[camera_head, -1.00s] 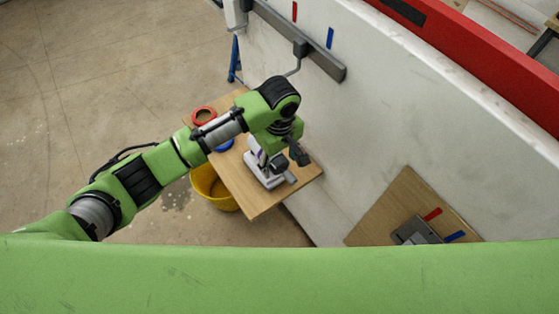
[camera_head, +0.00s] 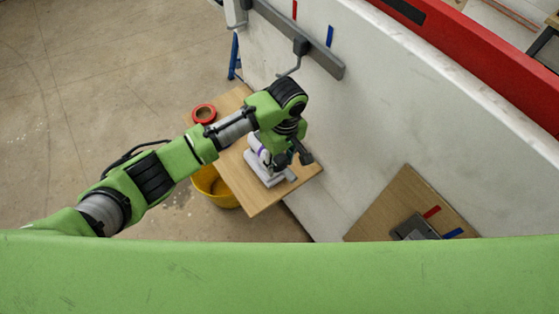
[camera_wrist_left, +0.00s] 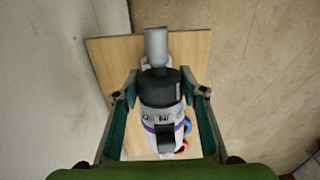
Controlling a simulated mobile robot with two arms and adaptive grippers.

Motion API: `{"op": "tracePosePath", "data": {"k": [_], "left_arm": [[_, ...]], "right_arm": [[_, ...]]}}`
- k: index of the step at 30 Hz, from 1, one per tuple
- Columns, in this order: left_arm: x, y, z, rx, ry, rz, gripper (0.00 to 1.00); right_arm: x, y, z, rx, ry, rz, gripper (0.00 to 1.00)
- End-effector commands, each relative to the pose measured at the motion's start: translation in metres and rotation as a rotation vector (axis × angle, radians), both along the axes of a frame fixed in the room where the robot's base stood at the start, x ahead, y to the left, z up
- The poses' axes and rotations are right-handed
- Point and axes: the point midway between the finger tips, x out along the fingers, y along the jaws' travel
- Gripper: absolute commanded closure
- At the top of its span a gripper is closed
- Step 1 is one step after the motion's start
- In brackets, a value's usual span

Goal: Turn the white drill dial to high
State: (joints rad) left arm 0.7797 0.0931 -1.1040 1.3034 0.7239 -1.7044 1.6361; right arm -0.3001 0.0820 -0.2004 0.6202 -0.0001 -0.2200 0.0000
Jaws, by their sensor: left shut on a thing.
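The white drill (camera_head: 258,160) with a purple ring stands on a small wooden table, partly hidden by my arm in the head view. In the left wrist view the drill (camera_wrist_left: 157,116) points its grey nose up the picture, with a dark round dial (camera_wrist_left: 160,87) behind the nose. Small marks on the white body are too blurred to read, so the setting cannot be told. My left gripper (camera_wrist_left: 160,76) has one finger on each side of the dial and is shut on it. In the head view my left gripper (camera_head: 302,155) is over the table. My right gripper is out of view.
The wooden table (camera_head: 255,205) stands against a pale wall (camera_head: 360,120). A second board (camera_head: 375,225) with a grey device is to the right. Open floor is at the left.

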Motion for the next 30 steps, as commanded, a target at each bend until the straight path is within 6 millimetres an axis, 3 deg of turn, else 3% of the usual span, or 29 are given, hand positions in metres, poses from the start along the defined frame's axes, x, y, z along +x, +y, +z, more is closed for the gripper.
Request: {"op": "tracePosePath", "data": {"k": [13, 27, 28, 30], "left_arm": [[0.002, -0.001, -0.002, 0.207, 0.153, 0.002, 0.83], [0.0, -0.001, 0.0, 0.24, 0.18, -0.001, 0.83], [0.001, -0.001, 0.0, 0.24, 0.18, -0.001, 0.59], [0.0, -0.001, 0.0, 0.239, 0.181, -0.001, 0.44]], "right_arm": [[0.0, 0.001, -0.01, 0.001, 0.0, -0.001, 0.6], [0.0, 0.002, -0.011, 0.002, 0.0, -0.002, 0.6], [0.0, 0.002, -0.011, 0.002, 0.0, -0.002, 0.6], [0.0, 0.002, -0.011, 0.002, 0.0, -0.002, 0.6]]}}
